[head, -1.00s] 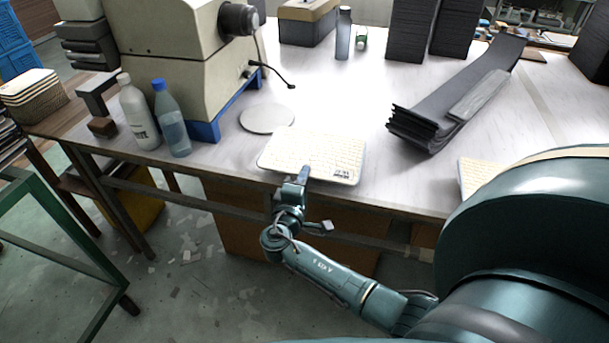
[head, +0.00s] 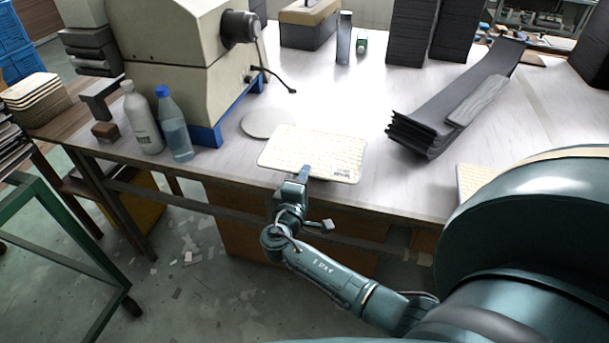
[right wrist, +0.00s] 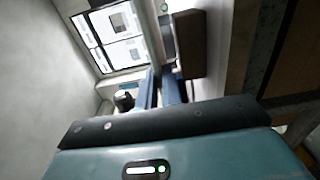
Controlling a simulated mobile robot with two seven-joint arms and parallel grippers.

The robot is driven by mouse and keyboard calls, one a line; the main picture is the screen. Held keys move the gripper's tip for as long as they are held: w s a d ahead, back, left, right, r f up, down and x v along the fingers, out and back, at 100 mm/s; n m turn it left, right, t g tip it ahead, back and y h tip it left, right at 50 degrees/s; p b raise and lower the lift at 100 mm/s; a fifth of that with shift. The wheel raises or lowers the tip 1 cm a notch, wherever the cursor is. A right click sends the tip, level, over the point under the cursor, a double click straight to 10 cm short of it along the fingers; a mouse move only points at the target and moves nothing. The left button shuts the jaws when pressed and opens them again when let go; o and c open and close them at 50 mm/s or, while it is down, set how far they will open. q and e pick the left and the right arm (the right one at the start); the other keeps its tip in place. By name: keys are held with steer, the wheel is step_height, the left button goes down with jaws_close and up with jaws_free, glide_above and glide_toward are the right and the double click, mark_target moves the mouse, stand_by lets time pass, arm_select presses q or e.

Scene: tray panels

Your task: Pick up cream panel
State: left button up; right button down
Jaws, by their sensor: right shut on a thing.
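The cream panel (head: 318,150) is a flat, light rectangle with rounded corners and small dark print near its right front corner. It is over the front edge of the white table in the head view and appears slightly raised off it. My right gripper (head: 304,173) is shut on the panel's front edge, reaching in from the front. In the right wrist view its blue fingers (right wrist: 164,88) are close together; I cannot clearly make out the panel there. My left gripper is not in view.
A round grey disc (head: 268,123) lies just behind the panel. A beige machine (head: 178,60), a white bottle (head: 142,118) and a blue bottle (head: 174,125) stand left. Dark stacked trays (head: 445,110) lie right. Another cream panel (head: 473,178) is partly hidden by my arm.

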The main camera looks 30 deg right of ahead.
steer(key=s+a+r+p, duration=0.3)
steer(key=s+a+r, duration=0.1)
steer(key=s+a, duration=0.1)
steer(key=shift+a+p, duration=0.4)
steer(key=shift+a, duration=0.1)
